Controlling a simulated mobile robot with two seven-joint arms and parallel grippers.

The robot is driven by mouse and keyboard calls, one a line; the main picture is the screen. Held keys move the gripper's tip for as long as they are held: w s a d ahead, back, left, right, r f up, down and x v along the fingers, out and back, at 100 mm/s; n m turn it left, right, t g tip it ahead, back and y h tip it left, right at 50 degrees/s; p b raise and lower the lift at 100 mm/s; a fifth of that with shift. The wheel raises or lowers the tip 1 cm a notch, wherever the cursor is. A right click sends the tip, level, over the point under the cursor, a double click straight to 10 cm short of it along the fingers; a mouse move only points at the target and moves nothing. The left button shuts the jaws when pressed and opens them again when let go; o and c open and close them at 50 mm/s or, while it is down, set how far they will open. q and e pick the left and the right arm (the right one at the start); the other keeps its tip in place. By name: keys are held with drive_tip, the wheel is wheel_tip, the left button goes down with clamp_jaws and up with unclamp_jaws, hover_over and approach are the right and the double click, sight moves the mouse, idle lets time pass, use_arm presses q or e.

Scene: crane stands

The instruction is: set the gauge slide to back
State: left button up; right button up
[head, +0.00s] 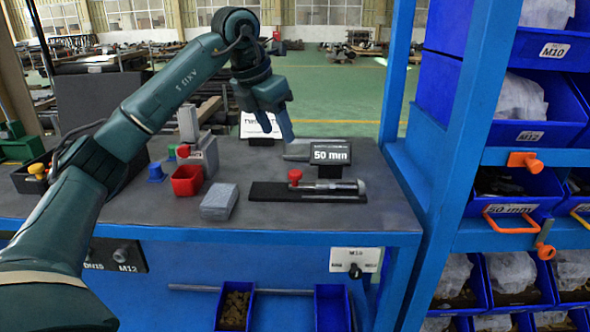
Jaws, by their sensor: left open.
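A slide with a red knob (295,177) and a silver rod sits on a flat black base (270,191) on the grey bench top. It looks like the gauge slide; the knob is left of the base's middle. A dark "50 mm" sign (330,153) stands right behind it. My left gripper (278,132) is open and empty, its fingers pointing down above the back of the bench, behind and left of the red knob and apart from it. My right gripper is not in view.
A grey block (219,201), a red bin (187,180) and a blue piece (155,172) stand left of the slide. A blue rack post (462,130) and shelves of blue bins bound the right. A selector plate (354,260) hangs below the bench's front edge.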

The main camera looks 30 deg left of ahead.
sight(294, 172)
use_arm(q)
drive_tip(key=b+x, duration=0.1)
drive_tip(key=x, duration=1)
drive_tip(key=shift+w+d+f, duration=0.1)
drive_tip(key=shift+w+f, duration=0.05)
drive_tip(key=shift+c, duration=0.3)
clamp_jaws()
